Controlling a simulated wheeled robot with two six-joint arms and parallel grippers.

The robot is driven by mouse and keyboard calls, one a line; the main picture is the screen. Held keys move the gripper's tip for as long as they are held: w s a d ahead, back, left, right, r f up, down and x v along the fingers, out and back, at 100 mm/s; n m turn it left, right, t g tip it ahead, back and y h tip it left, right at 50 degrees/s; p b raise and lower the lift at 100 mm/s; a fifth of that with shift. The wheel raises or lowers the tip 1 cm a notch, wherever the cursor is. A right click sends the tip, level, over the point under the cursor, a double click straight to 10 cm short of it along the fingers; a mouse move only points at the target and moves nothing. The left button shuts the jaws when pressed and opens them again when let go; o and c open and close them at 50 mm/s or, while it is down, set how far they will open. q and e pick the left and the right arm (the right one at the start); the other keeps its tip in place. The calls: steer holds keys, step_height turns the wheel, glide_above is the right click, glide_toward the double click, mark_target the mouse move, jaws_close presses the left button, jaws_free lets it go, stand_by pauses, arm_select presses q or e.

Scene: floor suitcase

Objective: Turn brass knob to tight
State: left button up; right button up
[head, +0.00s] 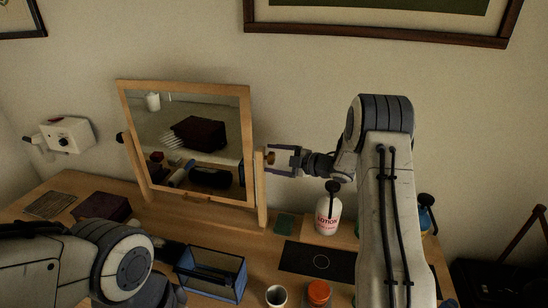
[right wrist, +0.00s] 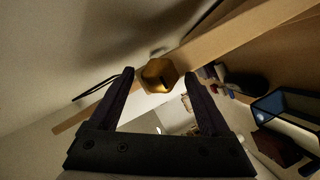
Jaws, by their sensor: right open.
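The brass knob (head: 270,157) is on the right post of the wooden-framed tilting mirror (head: 247,130). My right gripper (head: 279,159) comes at the knob from the right. Its two fingers (right wrist: 160,76) are open, one on each side of the knob, with visible gaps between. The mirror's glass leans and reflects the desk. My left arm is at the lower left; its gripper is mostly hidden behind the arm, beside the blue-edged box.
A lotion bottle (head: 327,214) stands below my right gripper. A blue-edged clear box (head: 212,272), a black mat (head: 314,262), an orange-lidded jar (head: 319,293) and a cup (head: 276,296) crowd the front desk. A dark red box (head: 103,207) lies at left.

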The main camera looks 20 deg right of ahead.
steer(key=shift+c, duration=0.3)
jaws_close()
steer(key=shift+r+m+p, duration=0.25)
steer(key=shift+m+p, duration=0.25)
steer(key=shift+p, duration=0.4)
steer(key=m+g+p, duration=0.1)
steer(key=p, duration=0.2)
steer(key=m+g+p, duration=0.1)
steer(key=m+p, duration=0.1)
steer(key=shift+w+d+r+m+g+y+p, duration=0.2)
steer(key=shift+m+g+y+p, duration=0.1)
steer(key=shift+p, duration=0.1)
steer(key=shift+w+f+m+g+y+p, duration=0.1)
steer(key=shift+m+g+y+p, duration=0.2)
steer(key=shift+m+g+p, duration=0.5)
steer(key=shift+d+f+m+g+y+p, duration=0.15)
steer(key=shift+m+g+y+p, duration=0.3)
steer(key=shift+m, duration=0.55)
steer(key=shift+w+f+m+g+y+b, duration=0.15)
steer(key=shift+m+g+y+b, duration=0.2)
steer(key=shift+m+g+b, duration=0.55)
steer(key=shift+w+m+y+b, duration=0.1)
steer(key=shift+m+y+b, duration=0.3)
steer(key=shift+m, duration=0.5)
